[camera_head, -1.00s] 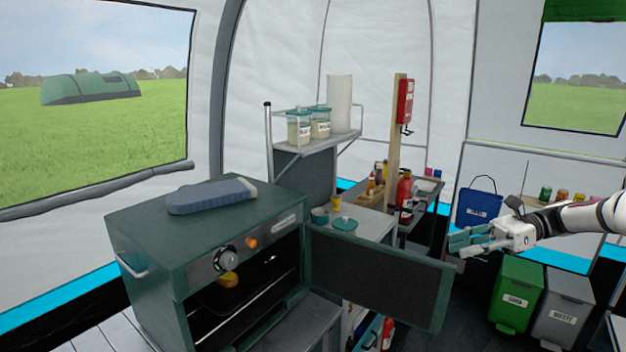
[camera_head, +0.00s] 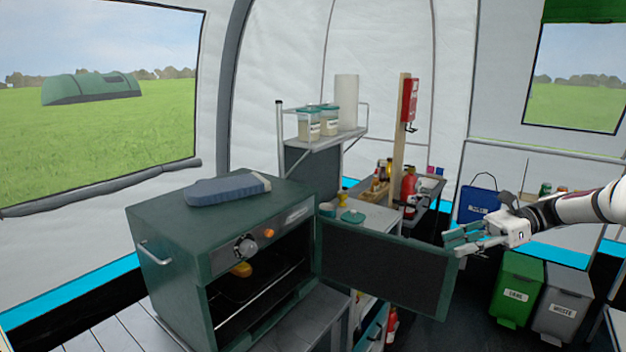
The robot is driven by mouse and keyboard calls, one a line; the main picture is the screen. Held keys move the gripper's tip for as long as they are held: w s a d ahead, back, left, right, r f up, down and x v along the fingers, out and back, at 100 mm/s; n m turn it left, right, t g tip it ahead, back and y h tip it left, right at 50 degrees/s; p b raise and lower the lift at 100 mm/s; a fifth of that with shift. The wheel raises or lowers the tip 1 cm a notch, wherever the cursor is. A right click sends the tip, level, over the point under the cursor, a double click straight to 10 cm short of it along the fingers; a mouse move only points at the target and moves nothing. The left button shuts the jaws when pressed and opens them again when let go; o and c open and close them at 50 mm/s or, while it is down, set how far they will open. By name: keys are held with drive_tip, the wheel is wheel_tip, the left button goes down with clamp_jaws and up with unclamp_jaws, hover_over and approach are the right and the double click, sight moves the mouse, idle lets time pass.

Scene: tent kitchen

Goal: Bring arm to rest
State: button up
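My gripper (camera_head: 462,240) is at the right of the head view, at the end of my white arm, which reaches in from the right edge. Its fingers point left, just above and beside the top right corner of the open oven door (camera_head: 385,268). A gap shows between the fingers and nothing shows between them. I cannot tell whether a finger touches the door. The dark green oven (camera_head: 165,225) stands at the left with its door swung wide open. A yellow-orange item (camera_head: 241,270) is inside on the rack.
A grey-blue padded item (camera_head: 228,188) lies on the oven top. A shelf (camera_head: 318,141) with jars and a paper roll stands behind. A green bin (camera_head: 517,283) and a grey bin (camera_head: 562,305) stand below my arm. A red extinguisher (camera_head: 408,188) stands at the back.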

drive_tip(key=s+a+r+n+h+b, duration=0.35)
drive_tip(key=s+a+n+h, duration=0.5)
drive_tip(key=s+a, duration=0.4)
drive_tip(key=s+f+n+t+h+b, duration=0.1)
drive_tip(key=s+f+n+t+h, duration=0.1)
drive_tip(key=s+n, duration=0.3)
drive_tip(key=s+f+n+t+h+b, duration=0.2)
drive_tip(key=s+n+t+h, duration=0.1)
drive_tip(key=s, duration=0.8)
drive_tip(key=shift+s+n+h, duration=0.4)
drive_tip(key=shift+n+h, duration=0.15)
drive_tip(key=shift+n, duration=0.5)
drive_tip(key=shift+d, duration=0.1)
